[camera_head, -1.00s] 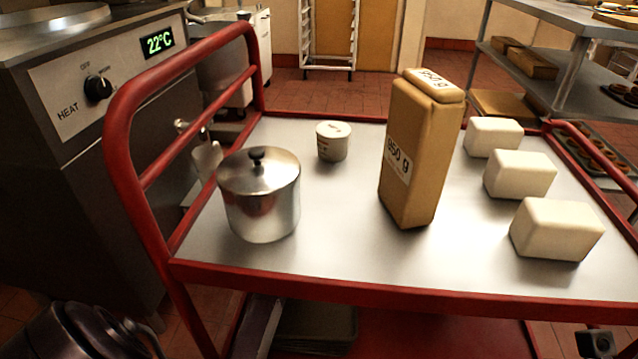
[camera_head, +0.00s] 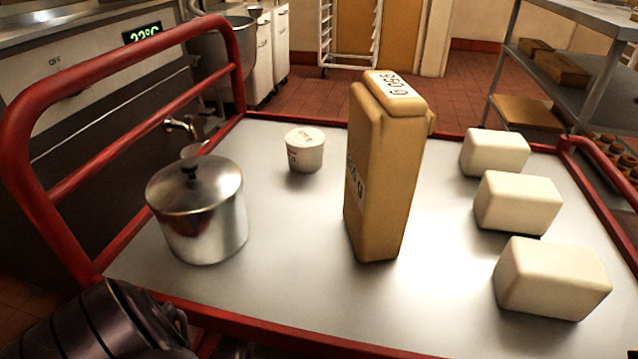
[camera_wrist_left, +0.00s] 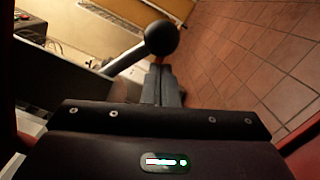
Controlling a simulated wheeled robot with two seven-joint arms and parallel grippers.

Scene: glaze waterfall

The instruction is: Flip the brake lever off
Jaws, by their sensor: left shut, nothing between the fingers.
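In the left wrist view a lever with a black ball knob (camera_wrist_left: 162,37) and a pale grey shaft, which looks like the brake lever, stands ahead of my left gripper (camera_wrist_left: 161,70). The shaft slants down and left from the knob. My left gripper is shut and empty, its fingertips appearing just below the knob; I cannot tell whether they touch it. The lever is not visible in the head view, where only part of my left arm shows at the lower left. My right gripper is in neither view.
A red-framed cart (camera_head: 290,328) fills the head view. On it stand a lidded metal pot (camera_head: 205,225), a small white tub (camera_head: 305,150), a tall brown bag (camera_head: 380,180) and pale blocks (camera_head: 517,203). A steel counter is at left, shelving (camera_head: 575,90) at right. Open tiled floor lies behind.

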